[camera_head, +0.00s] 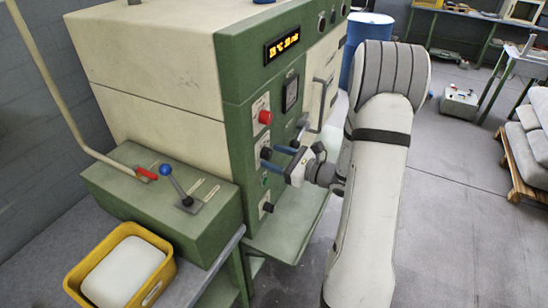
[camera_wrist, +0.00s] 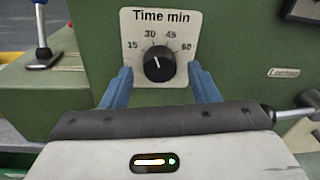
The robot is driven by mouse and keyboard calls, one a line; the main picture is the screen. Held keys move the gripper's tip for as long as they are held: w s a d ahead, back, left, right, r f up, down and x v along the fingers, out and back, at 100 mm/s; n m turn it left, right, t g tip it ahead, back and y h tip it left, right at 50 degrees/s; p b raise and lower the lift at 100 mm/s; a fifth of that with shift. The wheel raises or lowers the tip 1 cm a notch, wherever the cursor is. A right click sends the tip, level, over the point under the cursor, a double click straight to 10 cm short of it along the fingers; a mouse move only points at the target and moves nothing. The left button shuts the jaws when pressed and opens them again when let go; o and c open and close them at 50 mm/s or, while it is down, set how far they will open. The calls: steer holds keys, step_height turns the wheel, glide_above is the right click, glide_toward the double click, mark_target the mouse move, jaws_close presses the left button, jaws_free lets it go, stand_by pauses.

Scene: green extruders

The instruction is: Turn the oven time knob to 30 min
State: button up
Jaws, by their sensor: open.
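The time knob (camera_wrist: 159,63) is round and black on a white plate (camera_wrist: 128,20) marked "Time min" with 15, 30, 45 and 60. Its white pointer leans slightly left of upright, roughly toward the 30. In the wrist view my gripper (camera_wrist: 161,84) is open, with one blue finger on each side of the knob and visible gaps between. In the head view my gripper (camera_head: 275,158) reaches the green front of the oven (camera_head: 236,130) from the right. The fingers and hand partly hide the controls there.
A lit display (camera_head: 282,47) is high on the oven front; its small digits are hard to read. A red button (camera_head: 265,117) sits above my gripper and another black knob (camera_head: 267,208) below. A blue-ball lever (camera_head: 178,184) stands on the green box at left.

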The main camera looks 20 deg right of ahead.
steer(key=b+v, duration=0.1)
steer(key=v, duration=0.6)
steer(key=shift+b, duration=0.4)
steer(key=s+a+r+n+g, duration=0.4)
steer(key=s+a+n+g, duration=0.7)
steer(key=a+n, duration=0.3)
steer(key=s+d+r+n+t+h, duration=0.1)
steer(key=s+d+r+n+h, duration=0.2)
steer(key=s+n+h, duration=0.6)
steer(key=r+n+h, duration=0.1)
steer(key=n+h, duration=0.1)
steer(key=n, duration=0.1)
steer(key=shift+s, duration=0.15)
steer(key=shift+r, duration=0.1)
steer(key=shift+c, duration=0.3)
